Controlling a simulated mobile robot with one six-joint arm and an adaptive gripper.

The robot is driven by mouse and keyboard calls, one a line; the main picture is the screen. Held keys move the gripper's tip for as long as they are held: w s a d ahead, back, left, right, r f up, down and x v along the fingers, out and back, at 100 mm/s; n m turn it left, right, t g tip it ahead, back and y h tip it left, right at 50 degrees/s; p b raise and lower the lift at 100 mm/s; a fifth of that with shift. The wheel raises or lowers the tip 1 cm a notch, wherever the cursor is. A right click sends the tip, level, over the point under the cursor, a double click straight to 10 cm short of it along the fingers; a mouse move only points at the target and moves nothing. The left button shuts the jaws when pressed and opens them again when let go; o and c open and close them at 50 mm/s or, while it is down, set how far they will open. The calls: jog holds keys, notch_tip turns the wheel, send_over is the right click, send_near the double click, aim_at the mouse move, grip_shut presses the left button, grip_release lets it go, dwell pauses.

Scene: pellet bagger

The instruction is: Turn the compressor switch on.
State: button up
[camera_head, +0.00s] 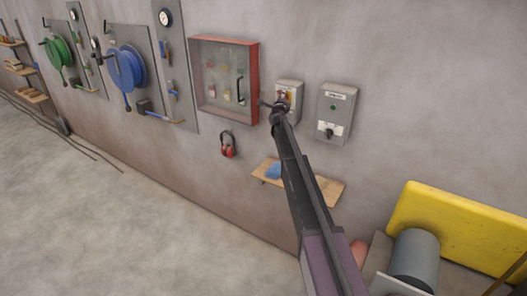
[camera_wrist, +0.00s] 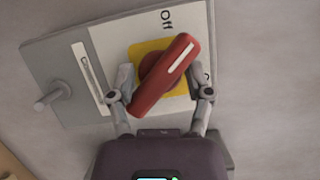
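The compressor switch is a grey wall box (camera_head: 291,88), also in the wrist view (camera_wrist: 62,62), with a red rotary handle (camera_wrist: 163,76) on a yellow plate (camera_wrist: 146,49). The handle is tilted, its white-striped end toward the upper right, right of the "Off" mark (camera_wrist: 167,19). Another mark at the right is mostly hidden by a finger. My gripper (camera_wrist: 160,80) is at the box, its two fingers apart on either side of the handle. I cannot tell whether they touch it. In the head view my gripper (camera_head: 277,106) covers part of the box.
A second grey box (camera_head: 337,112) with a black knob is close on the right. A red-framed cabinet (camera_head: 259,82) is close on the left. Red ear defenders (camera_head: 227,145) hang below it. A wooden shelf (camera_head: 326,188) is under my arm.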

jog(key=shift+n+p, duration=0.5)
jog(key=shift+n, duration=0.4)
jog(key=r+v, duration=0.1)
jog(key=v, duration=1.3)
jog(key=s+a+f+n+g+y+b, duration=0.3)
jog(key=s+a+f+n+y+b, duration=0.4)
jog(key=s+f+n+y, duration=0.3)
jog(key=shift+s+a+f+n+b, duration=0.25)
jog(key=shift+s+f+n+b, duration=0.4)
jog(key=shift+s+f+n, duration=0.7)
jog(key=shift+w+r+n, duration=0.2)
jog(key=shift+w+n, duration=0.05)
jog(key=shift+w, duration=0.05)
